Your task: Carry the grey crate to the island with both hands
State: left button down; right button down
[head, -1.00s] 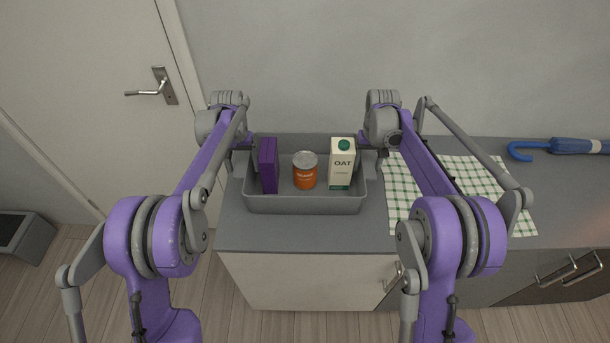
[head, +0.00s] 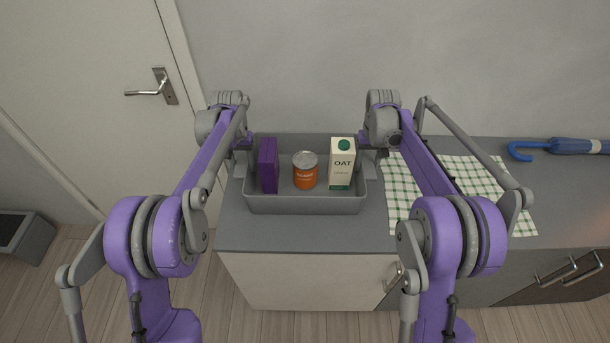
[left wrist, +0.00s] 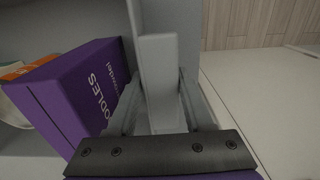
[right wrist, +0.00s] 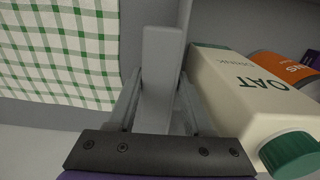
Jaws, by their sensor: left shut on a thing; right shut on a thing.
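The grey crate (head: 305,205) is on the grey counter at the wall, holding a purple noodles box (head: 268,165), an orange can (head: 305,172) and an oat carton (head: 341,165). My left gripper (head: 244,150) is shut on the crate's left wall; in the left wrist view the fingers (left wrist: 160,95) straddle that wall beside the noodles box. My right gripper (head: 368,152) is shut on the crate's right wall; in the right wrist view the fingers (right wrist: 160,90) straddle it beside the carton. Whether the crate touches the counter is hard to tell. The island is not identifiable.
A green checked cloth (head: 405,215) lies on the counter (head: 300,235) right of the crate. A blue umbrella (head: 575,146) lies further right. A door (head: 90,90) stands at left, with a grey bin-like object (head: 30,240) on the floor.

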pick_arm(q)
jog(key=shift+r, duration=0.15)
pick_arm(e)
jog(key=shift+r, duration=0.15)
